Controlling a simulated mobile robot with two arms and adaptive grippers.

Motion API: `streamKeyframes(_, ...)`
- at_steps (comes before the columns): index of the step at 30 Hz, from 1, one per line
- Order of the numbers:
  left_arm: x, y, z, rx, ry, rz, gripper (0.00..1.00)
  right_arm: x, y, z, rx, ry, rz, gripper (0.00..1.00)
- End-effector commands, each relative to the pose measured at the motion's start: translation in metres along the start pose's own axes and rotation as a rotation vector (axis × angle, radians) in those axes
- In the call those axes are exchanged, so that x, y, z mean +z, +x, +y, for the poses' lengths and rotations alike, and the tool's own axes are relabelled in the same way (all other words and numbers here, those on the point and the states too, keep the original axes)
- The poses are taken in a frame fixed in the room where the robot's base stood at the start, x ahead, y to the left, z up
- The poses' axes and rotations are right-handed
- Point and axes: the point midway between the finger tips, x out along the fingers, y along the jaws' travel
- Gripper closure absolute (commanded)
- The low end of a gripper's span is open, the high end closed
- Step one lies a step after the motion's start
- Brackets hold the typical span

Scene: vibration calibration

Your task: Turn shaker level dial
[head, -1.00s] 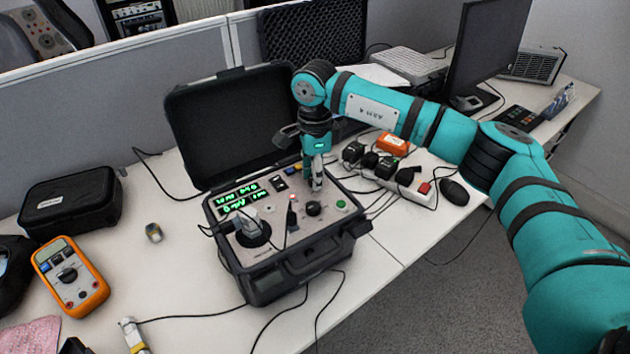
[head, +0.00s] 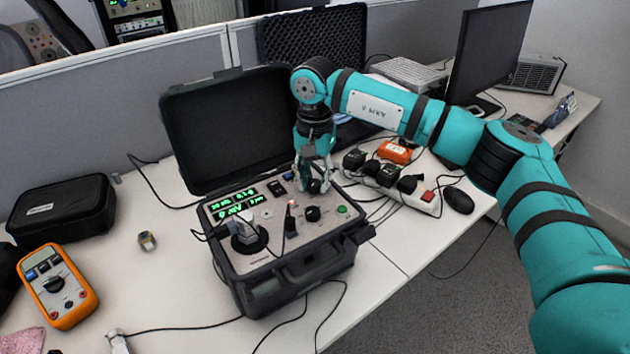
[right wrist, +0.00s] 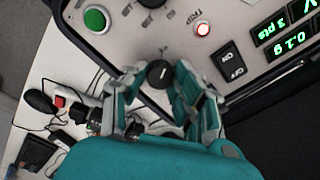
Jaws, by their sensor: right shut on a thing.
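The shaker calibrator is an open black case with a grey panel (head: 266,213), on the white desk in the head view. My right gripper (head: 314,186) points down at the panel's far right part. It is shut on a small black dial with a white pointer line, seen between the fingertips in the right wrist view (right wrist: 159,73). Another black knob (head: 313,214) sits nearer the front, beside a green button (head: 341,209); it is partly cut off at the top of the right wrist view. The green displays (head: 238,202) are lit. My left gripper is not in view.
A power strip with plugs (head: 390,185) and an orange box (head: 395,151) stand right of the case. A black mouse (head: 458,200) is near the desk edge. An orange multimeter (head: 57,286) and a black pouch (head: 62,209) lie left. Cables trail in front.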

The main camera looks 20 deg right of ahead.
Motion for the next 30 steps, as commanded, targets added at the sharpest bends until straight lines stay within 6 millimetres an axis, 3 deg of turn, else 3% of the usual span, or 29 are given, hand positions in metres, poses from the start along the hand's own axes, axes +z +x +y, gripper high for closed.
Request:
streamKeyframes(12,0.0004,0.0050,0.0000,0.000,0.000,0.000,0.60,-0.0013,-0.0027,-0.0010,-0.006,-0.217,0.004,1.00)
streamKeyframes(30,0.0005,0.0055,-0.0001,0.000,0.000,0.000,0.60,-0.0013,-0.0032,-0.0012,-0.007,-0.259,0.005,1.00)
